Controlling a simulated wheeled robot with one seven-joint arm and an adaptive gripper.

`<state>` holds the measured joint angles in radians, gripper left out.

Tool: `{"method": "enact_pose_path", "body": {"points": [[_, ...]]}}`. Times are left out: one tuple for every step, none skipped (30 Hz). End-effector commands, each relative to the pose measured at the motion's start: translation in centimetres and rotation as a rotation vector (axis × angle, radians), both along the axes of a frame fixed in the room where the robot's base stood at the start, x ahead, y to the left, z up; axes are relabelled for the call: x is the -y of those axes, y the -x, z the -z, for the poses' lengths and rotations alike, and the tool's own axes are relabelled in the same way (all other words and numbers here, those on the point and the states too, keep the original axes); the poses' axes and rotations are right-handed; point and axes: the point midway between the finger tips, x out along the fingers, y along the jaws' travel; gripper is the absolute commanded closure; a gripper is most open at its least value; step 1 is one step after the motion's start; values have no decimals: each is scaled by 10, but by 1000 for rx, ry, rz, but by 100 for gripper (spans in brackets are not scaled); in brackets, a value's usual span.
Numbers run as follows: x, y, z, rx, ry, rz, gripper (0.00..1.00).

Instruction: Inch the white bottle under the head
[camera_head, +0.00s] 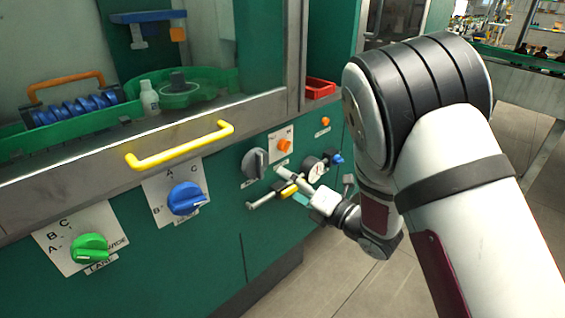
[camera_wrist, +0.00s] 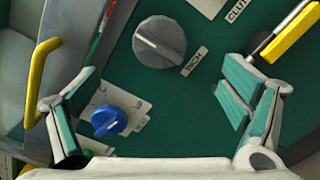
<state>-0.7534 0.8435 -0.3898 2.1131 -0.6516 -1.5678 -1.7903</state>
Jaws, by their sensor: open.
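The white bottle (camera_head: 149,98) stands upright behind the glass, at the left of a green round guide with a dark hub (camera_head: 177,83). A blue overhead part (camera_head: 150,17), possibly the head, hangs above and behind it; I cannot tell how they line up. The grey knob (camera_head: 255,163) on the green panel is labelled INCH in the wrist view (camera_wrist: 159,42), its white mark slanting. My gripper (camera_head: 268,188) is open and empty just in front of the panel. In the wrist view (camera_wrist: 157,85) the knob lies between and beyond the fingers, apparently untouched.
A yellow-and-black lever (camera_wrist: 288,35) is close to the right finger, by a CLUTCH label. A blue knob (camera_head: 187,198), a green knob (camera_head: 90,248) and a yellow handle (camera_head: 180,145) are to the left.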

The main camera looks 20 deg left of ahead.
Motion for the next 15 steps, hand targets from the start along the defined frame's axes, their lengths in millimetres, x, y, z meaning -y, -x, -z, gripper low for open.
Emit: {"method": "enact_pose_path", "body": {"points": [[-3,2,2,9,-2,-11,8],[-5,2,2,12,-2,-14,8],[-8,1,2,14,-3,-15,8],[-10,0,1,14,-3,-15,8],[-13,-1,1,13,-2,-14,8],[-18,-3,1,13,-3,-15,8],[-23,-5,1,13,-3,-15,8],[-27,-7,1,13,-3,-15,8],[-34,-10,1,13,-3,-15,8],[-40,-12,1,13,-3,-15,8],[-45,-14,1,12,-2,-15,8],[-53,-17,1,12,-4,-15,8],[-58,-19,1,12,-3,-14,8],[-64,-22,1,13,-3,-14,8],[-71,-25,1,12,-3,-14,8]]}}
